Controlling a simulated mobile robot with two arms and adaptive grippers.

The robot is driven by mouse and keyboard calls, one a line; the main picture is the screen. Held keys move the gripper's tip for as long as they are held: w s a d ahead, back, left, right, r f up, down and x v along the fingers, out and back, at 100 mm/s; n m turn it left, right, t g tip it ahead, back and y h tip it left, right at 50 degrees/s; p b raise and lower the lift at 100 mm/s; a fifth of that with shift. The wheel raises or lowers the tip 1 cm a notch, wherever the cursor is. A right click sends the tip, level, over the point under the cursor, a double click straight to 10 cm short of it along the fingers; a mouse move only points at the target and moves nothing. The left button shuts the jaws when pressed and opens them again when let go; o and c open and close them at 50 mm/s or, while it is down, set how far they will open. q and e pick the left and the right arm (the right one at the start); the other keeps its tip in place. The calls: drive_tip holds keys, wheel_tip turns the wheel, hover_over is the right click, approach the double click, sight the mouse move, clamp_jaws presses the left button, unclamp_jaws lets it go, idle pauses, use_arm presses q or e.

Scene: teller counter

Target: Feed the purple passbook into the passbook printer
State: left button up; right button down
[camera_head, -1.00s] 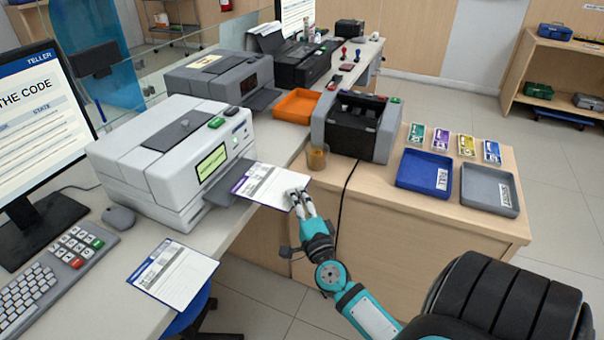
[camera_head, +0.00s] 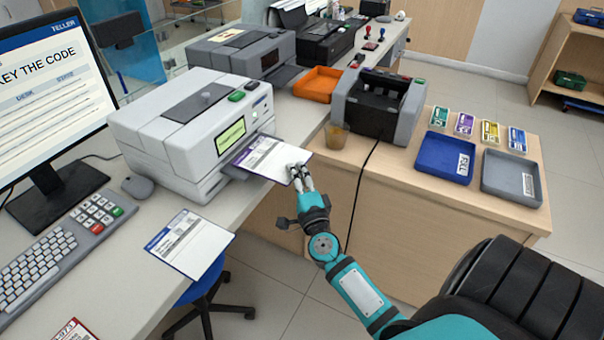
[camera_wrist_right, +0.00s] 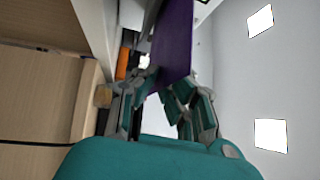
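The purple passbook (camera_head: 272,159) lies open, with white printed pages and a purple edge, at the front slot of the white passbook printer (camera_head: 195,135). Its far edge is at the slot above the grey tray (camera_head: 236,172); how far in it reaches is hidden. My right gripper (camera_head: 299,170) is shut on its near right edge. In the right wrist view the purple cover (camera_wrist_right: 174,45) stands between the fingers (camera_wrist_right: 160,85). The printer's green screen (camera_head: 230,136) is lit, its text too small to read. My left gripper is not in view.
A blue-edged passbook (camera_head: 190,243) lies on the counter in front, near the keyboard (camera_head: 38,266) and mouse (camera_head: 137,187).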

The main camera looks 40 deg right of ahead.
sight(278, 161)
drive_tip(key=shift+w+a, duration=0.35)
drive_tip(key=shift+w, duration=0.45)
drive_tip(key=shift+w+a, duration=0.3)
drive_tip(key=shift+w, duration=0.45)
drive_tip(key=shift+w+a, duration=0.35)
drive_tip(key=shift+w, duration=0.45)
drive_tip(key=c, duration=1.4)
unclamp_jaws()
drive_tip(key=s+d, duration=0.2)
drive_tip(key=s, duration=0.4)
drive_tip(key=shift+s+d+p, duration=0.25)
drive_tip(key=shift+d+p, duration=0.05)
drive_tip(key=shift+d, duration=0.05)
drive_tip(key=shift+f, duration=0.1)
